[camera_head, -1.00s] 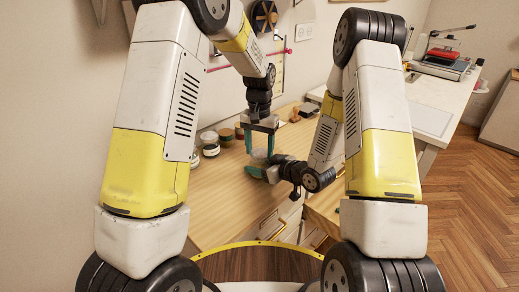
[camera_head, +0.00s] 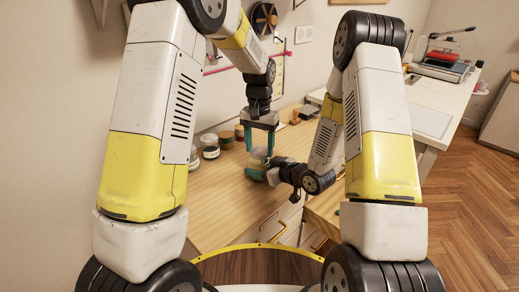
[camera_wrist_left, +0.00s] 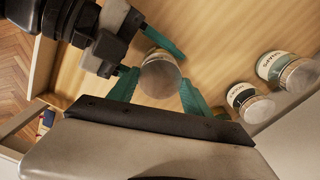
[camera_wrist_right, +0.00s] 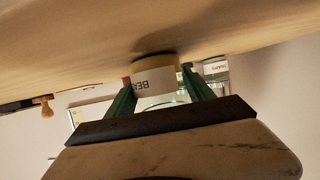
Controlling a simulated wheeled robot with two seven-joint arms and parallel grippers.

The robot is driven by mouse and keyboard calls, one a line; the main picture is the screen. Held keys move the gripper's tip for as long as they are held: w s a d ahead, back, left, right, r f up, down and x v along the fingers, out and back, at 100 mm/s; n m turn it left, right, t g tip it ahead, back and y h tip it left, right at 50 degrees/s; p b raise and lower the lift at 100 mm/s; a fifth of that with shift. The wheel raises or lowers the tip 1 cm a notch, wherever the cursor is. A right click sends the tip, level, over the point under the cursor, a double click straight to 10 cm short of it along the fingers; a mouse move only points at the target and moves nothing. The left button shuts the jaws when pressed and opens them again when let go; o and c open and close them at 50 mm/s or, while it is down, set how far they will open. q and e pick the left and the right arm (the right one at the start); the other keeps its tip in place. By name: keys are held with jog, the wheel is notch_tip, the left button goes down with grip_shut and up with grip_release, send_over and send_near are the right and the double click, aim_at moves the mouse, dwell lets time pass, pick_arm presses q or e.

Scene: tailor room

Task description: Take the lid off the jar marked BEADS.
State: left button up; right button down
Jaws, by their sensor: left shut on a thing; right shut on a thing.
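The jar marked BEADS stands at the tabletop between my grippers. Its label, starting "BE" (camera_wrist_right: 152,83), appears upside down in the right wrist view. My right gripper (camera_wrist_right: 165,92) is shut on the jar's body from the side. My left gripper (camera_wrist_left: 160,88) points down from above, its teal fingers on either side of the round grey lid (camera_wrist_left: 161,80), shut on it. In the head view the left gripper (camera_head: 261,146) is just above the right gripper (camera_head: 262,172). Whether the lid is apart from the jar cannot be told.
Several other lidded jars stand by the wall, including one with a white label (camera_wrist_left: 278,66) and a darker one (camera_wrist_left: 243,97). Small wooden items (camera_head: 305,112) lie farther back on the wooden table (camera_head: 215,205). The table's front left is clear.

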aim_at(259, 150)
pick_arm(q)
jog(key=shift+r, duration=0.35)
jog(key=shift+r, duration=1.95)
pick_arm(e)
jog(key=shift+c, duration=1.4)
grip_release()
